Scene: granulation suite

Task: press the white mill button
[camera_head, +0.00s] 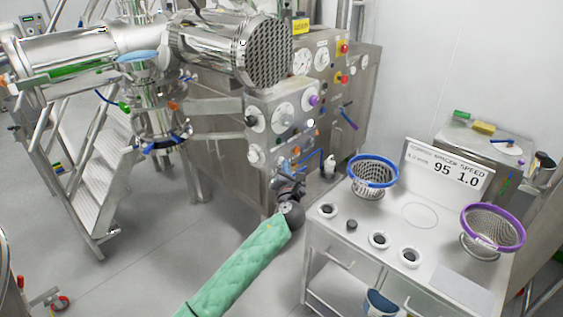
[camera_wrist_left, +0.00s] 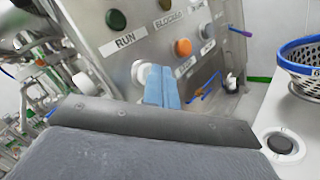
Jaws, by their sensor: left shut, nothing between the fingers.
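The white mill button (camera_wrist_left: 139,72) is a round knob low on the steel control panel, below the RUN label, in the left wrist view. My left gripper (camera_wrist_left: 160,74) has its blue fingers shut together and empty. The fingertips are right beside the white button and overlap its right edge in that view. I cannot tell whether they touch it. In the head view my left gripper (camera_head: 288,183) is in front of the lower part of the panel box (camera_head: 262,107), below its buttons. My right gripper is not in view.
A green button (camera_wrist_left: 115,19) and an orange button (camera_wrist_left: 183,47) sit near the white one. A steel cart (camera_head: 335,226) with a blue-rimmed basket (camera_head: 373,174) and a purple-rimmed basket (camera_head: 492,227) stands to the right. Metal stairs (camera_head: 90,190) are at the left, with open floor between.

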